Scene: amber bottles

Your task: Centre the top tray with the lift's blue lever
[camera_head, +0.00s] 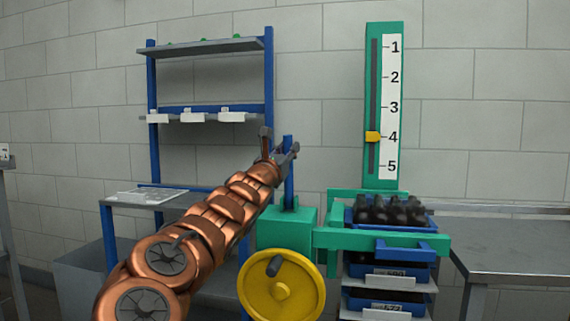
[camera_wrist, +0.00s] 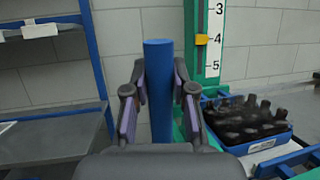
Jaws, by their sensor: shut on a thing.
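The blue lever (camera_head: 288,185) stands upright on the green housing of the lift (camera_head: 287,229). My gripper (camera_head: 281,144) is shut on the lever's upper part. In the wrist view the lever (camera_wrist: 161,100) rises between the two fingers of my gripper (camera_wrist: 160,78), its top above them. The top tray (camera_head: 432,221) is blue and holds several dark bottles; it sits at the right of the lift, behind a green bar. It also shows in the wrist view (camera_wrist: 270,144). Whether it is centred cannot be told.
A yellow handwheel (camera_head: 281,287) is below the lever. The yellow pointer (camera_head: 373,137) is at about 4 on the scale (camera_head: 391,105). Lower labelled trays (camera_head: 392,281) sit under the top one. A blue-post shelf (camera_head: 209,46) stands left, a metal bench (camera_head: 510,258) right.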

